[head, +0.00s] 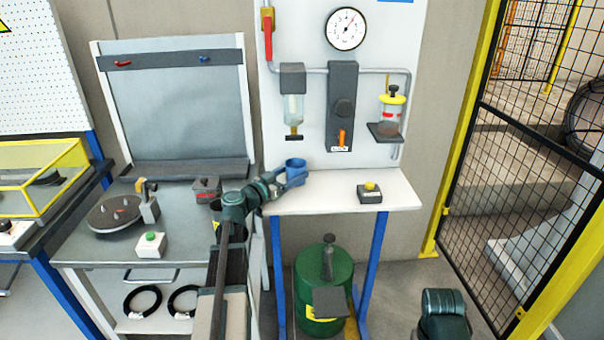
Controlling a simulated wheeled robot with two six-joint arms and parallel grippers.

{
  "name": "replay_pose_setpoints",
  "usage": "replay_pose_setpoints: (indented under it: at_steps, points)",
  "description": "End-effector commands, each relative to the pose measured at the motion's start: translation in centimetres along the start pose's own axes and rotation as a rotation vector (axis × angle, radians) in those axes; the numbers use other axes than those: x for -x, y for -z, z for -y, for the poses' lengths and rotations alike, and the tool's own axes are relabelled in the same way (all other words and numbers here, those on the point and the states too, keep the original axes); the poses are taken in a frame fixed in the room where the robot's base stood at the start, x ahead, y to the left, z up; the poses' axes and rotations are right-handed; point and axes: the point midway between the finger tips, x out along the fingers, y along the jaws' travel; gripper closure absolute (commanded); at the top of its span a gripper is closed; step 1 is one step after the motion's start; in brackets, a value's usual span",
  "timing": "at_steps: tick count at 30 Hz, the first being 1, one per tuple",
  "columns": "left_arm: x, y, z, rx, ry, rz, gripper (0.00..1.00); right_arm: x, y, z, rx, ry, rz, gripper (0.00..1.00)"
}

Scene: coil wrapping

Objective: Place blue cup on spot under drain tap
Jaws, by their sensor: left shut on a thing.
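The blue cup (296,163) is upright at the left end of the white shelf. My left gripper (290,177) is shut on it from the lower left and hides part of its side. The drain tap (294,137) is a small dark fitting under a clear bowl (293,108) on the white panel. The cup appears just below the tap in the picture, with a small gap between them. I cannot tell whether the cup touches the shelf. No marked spot shows; the cup and gripper cover that area. My right gripper is not in view.
The white shelf (325,193) has free room in its middle. A jar with a yellow lid (391,105) hangs on the panel. A green drum (322,285) stands below. A grey workbench (110,248) is at the left.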

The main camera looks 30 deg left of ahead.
Motion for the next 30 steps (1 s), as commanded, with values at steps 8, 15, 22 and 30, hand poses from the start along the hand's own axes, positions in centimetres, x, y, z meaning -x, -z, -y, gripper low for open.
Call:
replay_pose_setpoints:
  at_steps: [8, 15, 22, 30]
  points:
    - [0.4, -0.2, 0.1, 0.000, 0.002, 0.000, 0.84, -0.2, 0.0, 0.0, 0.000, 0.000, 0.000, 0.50]
    - [0.4, -0.4, 0.1, 0.000, 0.002, 0.000, 0.00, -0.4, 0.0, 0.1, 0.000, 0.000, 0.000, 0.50]
    - [0.4, -0.3, 0.1, 0.000, 0.002, 0.000, 0.00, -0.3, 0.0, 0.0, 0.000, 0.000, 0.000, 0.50]
    - [3.6, -0.1, 0.0, 0.000, 0.006, 0.000, 0.00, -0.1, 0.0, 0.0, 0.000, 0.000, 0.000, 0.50]
